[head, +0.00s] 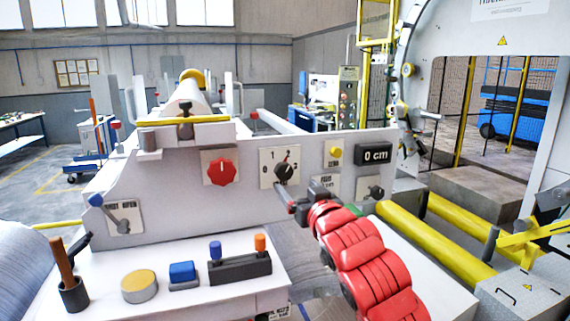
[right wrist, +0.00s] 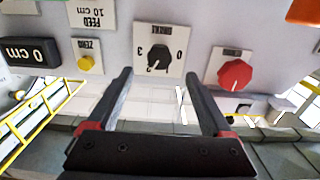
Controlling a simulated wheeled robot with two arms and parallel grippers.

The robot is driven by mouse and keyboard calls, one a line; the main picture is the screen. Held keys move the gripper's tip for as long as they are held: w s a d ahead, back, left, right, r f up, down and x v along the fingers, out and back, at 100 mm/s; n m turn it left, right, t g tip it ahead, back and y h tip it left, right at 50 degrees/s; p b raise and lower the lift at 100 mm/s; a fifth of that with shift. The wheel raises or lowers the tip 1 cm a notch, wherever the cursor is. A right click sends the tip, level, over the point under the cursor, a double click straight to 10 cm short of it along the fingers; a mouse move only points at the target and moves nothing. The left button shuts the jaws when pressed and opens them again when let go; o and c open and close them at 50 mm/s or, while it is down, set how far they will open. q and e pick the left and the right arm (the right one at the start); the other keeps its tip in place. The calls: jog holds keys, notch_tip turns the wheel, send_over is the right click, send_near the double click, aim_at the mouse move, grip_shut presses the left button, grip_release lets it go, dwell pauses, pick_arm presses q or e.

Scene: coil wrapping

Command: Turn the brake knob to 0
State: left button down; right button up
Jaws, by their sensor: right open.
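The brake knob (head: 285,171) is black and sits on a white square plate on the grey machine panel. It also shows in the right wrist view (right wrist: 158,56), upside down, with numbers around it and the 0 on the plate's right side there. Its pointer seems to face the plate's upper part in the head view, near the 2, away from the 0; the exact mark is hard to read. My right gripper (head: 295,199) is just below the knob in the head view. In the right wrist view its fingers (right wrist: 160,79) are open and empty, apart from the knob. My left gripper is not in view.
A red knob (head: 220,171) is left of the brake plate. A yellow button (head: 335,154), a 0 cm display (head: 373,154) and another small black knob (head: 375,192) are to the right. A white ledge below holds a yellow-topped disc (head: 139,285) and levers.

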aim_at(285, 173)
jog(key=p+x, duration=0.4)
jog(key=x, duration=0.4)
jog(key=shift+r, duration=0.1)
jog(key=shift+w+a+p, duration=0.1)
jog(key=shift+w+p, duration=0.2)
jog(key=shift+w, duration=0.15)
